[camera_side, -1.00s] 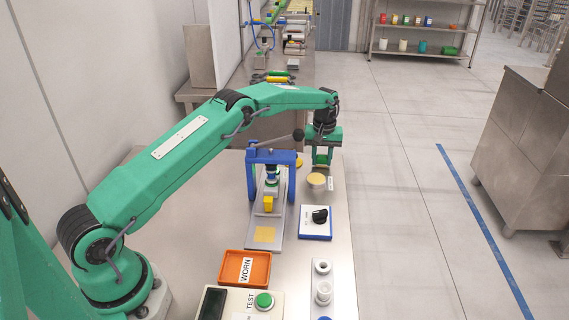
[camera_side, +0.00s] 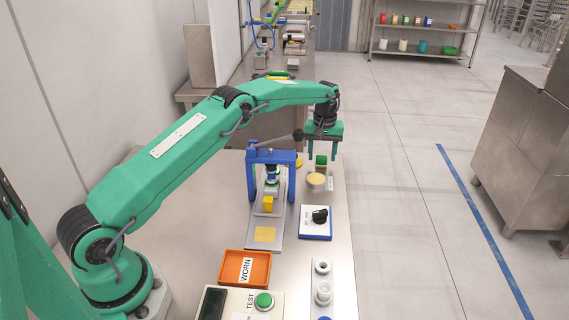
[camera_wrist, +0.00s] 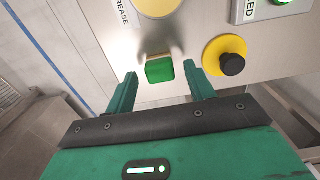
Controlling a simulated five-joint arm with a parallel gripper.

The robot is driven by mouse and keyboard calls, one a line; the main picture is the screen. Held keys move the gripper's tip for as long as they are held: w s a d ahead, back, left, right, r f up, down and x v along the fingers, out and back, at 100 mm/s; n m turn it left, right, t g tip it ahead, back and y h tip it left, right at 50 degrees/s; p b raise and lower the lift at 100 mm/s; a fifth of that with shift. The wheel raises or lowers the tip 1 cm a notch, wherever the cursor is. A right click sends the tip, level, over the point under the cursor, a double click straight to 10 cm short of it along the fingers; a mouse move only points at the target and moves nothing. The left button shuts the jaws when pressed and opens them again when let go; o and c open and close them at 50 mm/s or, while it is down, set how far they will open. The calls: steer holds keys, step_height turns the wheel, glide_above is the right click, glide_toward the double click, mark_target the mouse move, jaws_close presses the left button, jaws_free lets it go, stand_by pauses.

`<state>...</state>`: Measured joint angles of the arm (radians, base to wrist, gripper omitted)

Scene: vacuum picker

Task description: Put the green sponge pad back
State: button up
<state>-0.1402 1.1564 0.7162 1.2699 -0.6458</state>
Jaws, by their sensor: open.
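The green sponge pad (camera_side: 321,160) stands on the metal bench, just behind a round pot of yellowish material. In the wrist view the pad (camera_wrist: 160,70) shows as a green block centred between the fingertips. My gripper (camera_side: 323,151) is open and empty above it, with a finger on either side of its line. In the wrist view my gripper (camera_wrist: 160,71) shows clear gaps between both fingers and the pad. What lies directly under the pad is hard to see.
The yellowish pot (camera_side: 317,180) stands close in front of the pad. A blue press frame (camera_side: 250,170) with a dark lever is to the left. A yellow-ringed black knob (camera_wrist: 230,60) is near the right finger. An orange WORN tray (camera_side: 232,283) lies nearer the camera.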

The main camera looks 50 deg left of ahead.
step_height(320, 180, up, 10)
stand_by(0.5)
steer(key=shift+r, duration=0.1)
stand_by(0.4)
step_height(320, 180, up, 12)
steer(key=m+t, duration=0.1)
steer(key=m, duration=0.1)
glide_above(322, 157)
steer(key=s+d, duration=0.3)
steer(key=s, duration=0.4)
steer(key=s+d+r+m+t, duration=0.25)
steer(key=s+r, duration=0.45)
steer(key=s, duration=0.5)
steer(key=s+d+f+m, duration=0.1)
steer(key=s+f, duration=0.1)
steer(key=s, duration=0.6)
steer(key=s+d+f+m+t, duration=0.1)
steer(key=s+f+m, duration=0.1)
steer(key=s, duration=0.5)
steer(key=s+d+f+m+t, duration=0.1)
steer(key=s+f, duration=0.2)
steer(key=s, duration=0.5)
steer(key=shift+s+d, duration=0.35)
